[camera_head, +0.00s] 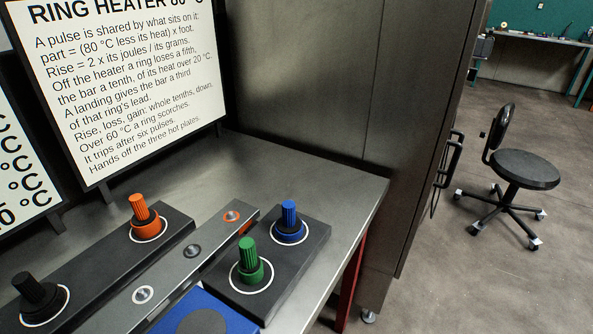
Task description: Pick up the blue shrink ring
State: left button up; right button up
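The blue shrink ring (289,232) sits low on a dark block at the right of the bench, inside a white circle. A ribbed blue post or grip (289,212) of the same colour stands upright above it. Beside it on the same block, nearer to me, is a green ring with a green ribbed grip (248,257). Neither of my grippers shows in the head view, and nothing touches the blue piece.
An orange piece (145,222) and a black piece (40,294) stand on another dark block (110,255) at left. A grey bar (165,270) with round buttons lies between. A blue plate (215,310) is in front. Sign boards (130,90) and a metal cabinet (320,80) stand behind.

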aim_at(288, 227)
jog(key=i+j+z, duration=0.35)
jog(key=i+j, duration=0.25)
jog(key=i+j+z, duration=0.2)
jog(key=j, duration=0.35)
jog(key=i+l, duration=0.05)
